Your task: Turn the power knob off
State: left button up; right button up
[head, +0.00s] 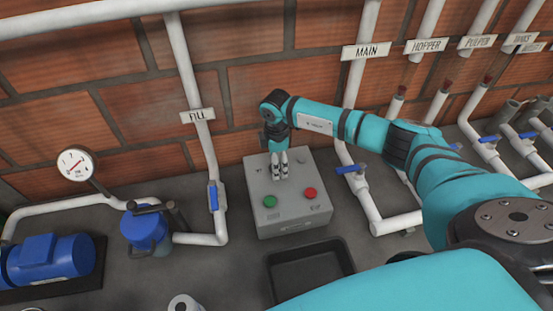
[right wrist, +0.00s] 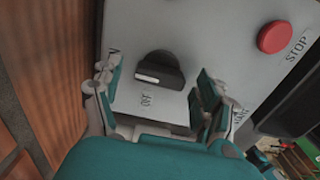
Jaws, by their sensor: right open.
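The power knob (right wrist: 160,70) is black and sits on the grey control box (head: 290,205). In the right wrist view it has a white mark on its lower left part, on the side toward the OFF label (right wrist: 147,98). My right gripper (head: 279,170) is over the upper part of the box, pointing down at it. Its fingers are open, one on each side of the knob, with visible gaps. In the head view the gripper hides the knob. My left gripper is not in view.
The box carries a green button (head: 270,201) and a red button (head: 310,193). A black tray (head: 310,270) lies in front of it. White pipes with blue valve handles (head: 213,197) stand on both sides, and a brick wall is behind. A blue pump (head: 45,258) is at left.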

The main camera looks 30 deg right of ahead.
jog(key=c, duration=1.2)
